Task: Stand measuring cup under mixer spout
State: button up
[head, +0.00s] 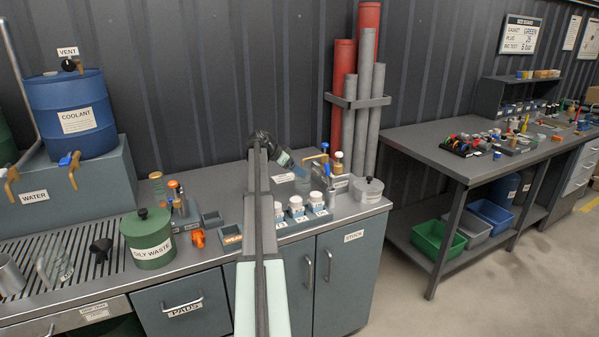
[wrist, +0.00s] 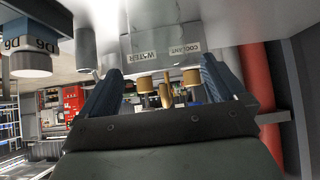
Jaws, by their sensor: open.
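My gripper (head: 270,146) is at the far end of my outstretched arm, above the back of the bench. In the wrist view my gripper (wrist: 160,78) has its two blue fingers wide apart with nothing held between them. Beyond the fingers is a pale panel labelled WATER and COOLANT (wrist: 160,47) with brass fittings (wrist: 167,88) below it. In the head view the mixer seems to be the fitting with a blue lever and brass parts (head: 325,165), right of my gripper; its spout is unclear. A clear vessel, probably the measuring cup (head: 54,266), stands at the left by the grating.
White-capped bottles (head: 297,207) stand in a row right of my arm. A lidded grey pot (head: 368,190) sits near the bench's right end. Red and grey tubes (head: 345,85) rise behind.

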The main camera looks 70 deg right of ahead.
jog(key=v, duration=0.8)
jog(key=shift+w+a+r, duration=0.2)
